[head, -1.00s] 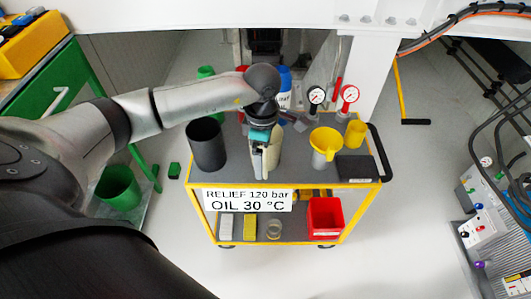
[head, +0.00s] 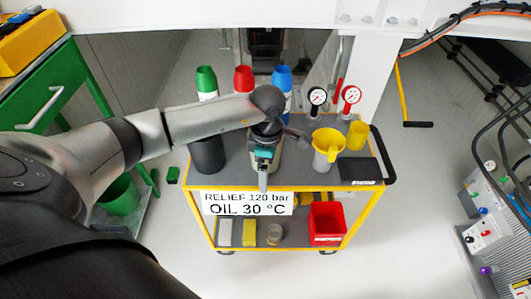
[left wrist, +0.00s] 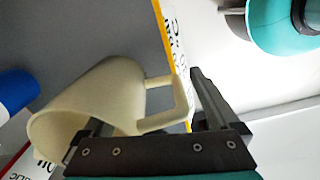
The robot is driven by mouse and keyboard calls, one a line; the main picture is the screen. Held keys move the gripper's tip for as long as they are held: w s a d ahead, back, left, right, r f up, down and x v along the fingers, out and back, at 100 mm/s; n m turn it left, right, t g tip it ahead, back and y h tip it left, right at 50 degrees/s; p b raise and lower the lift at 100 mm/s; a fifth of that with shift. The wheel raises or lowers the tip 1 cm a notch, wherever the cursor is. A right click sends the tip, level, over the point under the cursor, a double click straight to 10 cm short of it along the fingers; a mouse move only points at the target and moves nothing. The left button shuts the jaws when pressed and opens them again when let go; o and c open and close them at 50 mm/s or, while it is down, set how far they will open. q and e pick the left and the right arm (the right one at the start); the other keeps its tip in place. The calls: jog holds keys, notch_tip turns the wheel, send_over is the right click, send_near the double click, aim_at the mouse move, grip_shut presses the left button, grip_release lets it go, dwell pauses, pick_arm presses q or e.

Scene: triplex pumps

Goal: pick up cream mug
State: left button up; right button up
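The cream mug (left wrist: 95,100) lies across the left wrist view with its mouth toward the lower left and its handle to the right. In the head view the mug (head: 277,160) stands on the top shelf of the cart, mostly hidden by my left gripper (head: 263,180). In the left wrist view that gripper (left wrist: 150,112) is open; one finger overlaps the mug's mouth and the other is beyond the handle. Finger contact is unclear. A teal and dark part, seemingly my right gripper (left wrist: 245,20), shows at the top right, its fingers mostly cut off.
The cart's grey top (head: 340,176) also bears a dark pot (head: 208,155), a yellow funnel jug (head: 327,148), a yellow cup (head: 357,135), a black box (head: 358,171) and green, red and blue bottles (head: 282,80) at the back. Two gauges (head: 350,95) stand behind. Floor in front is clear.

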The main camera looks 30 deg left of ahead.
pick_arm(q)
grip_shut()
dwell(0.6)
